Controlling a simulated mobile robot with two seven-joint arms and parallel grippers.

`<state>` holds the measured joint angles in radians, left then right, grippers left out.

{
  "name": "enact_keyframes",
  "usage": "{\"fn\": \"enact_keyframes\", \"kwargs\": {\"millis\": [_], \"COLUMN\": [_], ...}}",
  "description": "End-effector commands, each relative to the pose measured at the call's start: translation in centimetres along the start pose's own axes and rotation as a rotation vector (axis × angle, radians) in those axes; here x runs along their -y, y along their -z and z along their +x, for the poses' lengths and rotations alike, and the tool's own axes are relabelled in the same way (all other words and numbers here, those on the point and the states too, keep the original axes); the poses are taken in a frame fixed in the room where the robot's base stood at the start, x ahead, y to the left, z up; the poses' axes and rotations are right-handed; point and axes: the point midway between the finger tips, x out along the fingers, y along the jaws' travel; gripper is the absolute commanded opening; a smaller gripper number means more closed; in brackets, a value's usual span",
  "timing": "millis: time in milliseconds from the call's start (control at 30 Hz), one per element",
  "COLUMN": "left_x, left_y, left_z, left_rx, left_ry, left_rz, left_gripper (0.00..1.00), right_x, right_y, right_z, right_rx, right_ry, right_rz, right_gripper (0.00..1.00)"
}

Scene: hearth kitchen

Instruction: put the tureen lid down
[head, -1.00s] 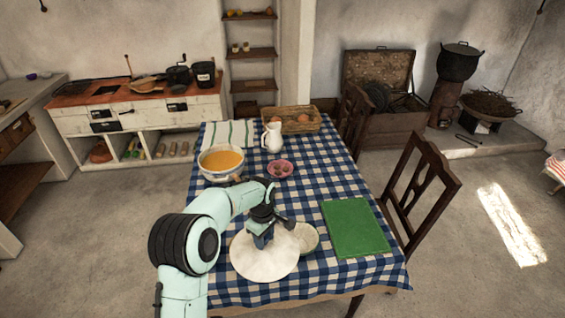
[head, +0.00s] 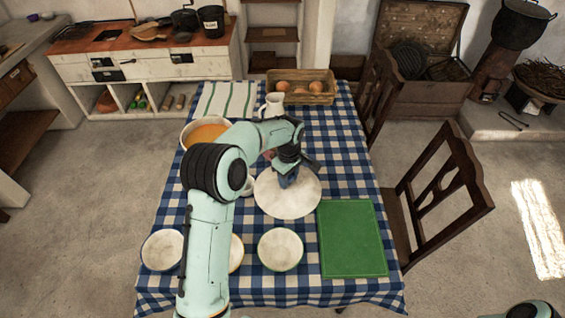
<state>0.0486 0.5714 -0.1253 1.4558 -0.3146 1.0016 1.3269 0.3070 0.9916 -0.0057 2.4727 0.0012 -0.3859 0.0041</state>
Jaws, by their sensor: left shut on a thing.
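The tureen lid (head: 283,205) is a wide, pale disc over the middle of the checked table, left of the green board's far corner. My left gripper (head: 288,178) is shut on it from above, at its centre. I cannot tell whether the lid touches the cloth or hangs just above it. The tureen (head: 186,136), with orange soup in it, stands farther back to the left, partly hidden by my left arm.
Pale bowls (head: 281,250) stand along the near side of the table (head: 330,291), one partly behind my arm. A green board (head: 352,240) lies at the right. A white jug (head: 272,106) and a basket of eggs (head: 301,97) are at the back. A chair (head: 440,200) stands at the right.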

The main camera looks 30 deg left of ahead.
Motion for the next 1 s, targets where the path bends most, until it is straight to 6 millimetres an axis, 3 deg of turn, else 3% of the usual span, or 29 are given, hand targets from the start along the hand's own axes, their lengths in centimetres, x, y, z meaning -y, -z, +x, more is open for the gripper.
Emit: {"fn": "enact_keyframes", "kwargs": {"millis": [200, 367, 600, 867, 900, 933, 1000], "left_x": [0.5, 0.3, 0.4, 0.2, 0.2, 0.2, 0.2], "left_y": [-0.1, -0.1, -0.1, -0.1, -0.1, -0.1, -0.1], "left_z": [4.2, 5.5, 9.3, 9.5, 9.5, 9.5, 9.5], "left_rx": [0.002, 0.002, 0.002, 0.001, 0.001, 0.001, 0.001], "left_ry": [0.007, 0.005, 0.007, 0.002, 0.004, 0.004, 0.004], "left_rz": [-0.001, 0.001, 0.0, 0.001, 0.001, 0.001, 0.001], "left_gripper": [0.0, 0.0, 0.0, 0.0, 0.52, 0.62, 0.65], "right_x": [-1.3, -1.6, -2.6, -2.6, -2.5, -2.5, -2.5], "right_y": [-1.9, -2.3, -3.5, -3.4, -3.4, -3.4, -3.4], "right_z": [1.8, 2.3, 3.9, 3.8, 3.8, 3.8, 3.8], "right_rx": [0.024, 0.029, 0.043, 0.042, 0.042, 0.042, 0.042], "right_ry": [-0.008, -0.01, -0.015, -0.015, -0.015, -0.015, -0.015], "right_rz": [0.009, 0.01, 0.015, 0.015, 0.015, 0.015, 0.015], "right_gripper": [0.43, 0.43, 0.43, 0.43, 0.43, 0.43, 0.43]}}
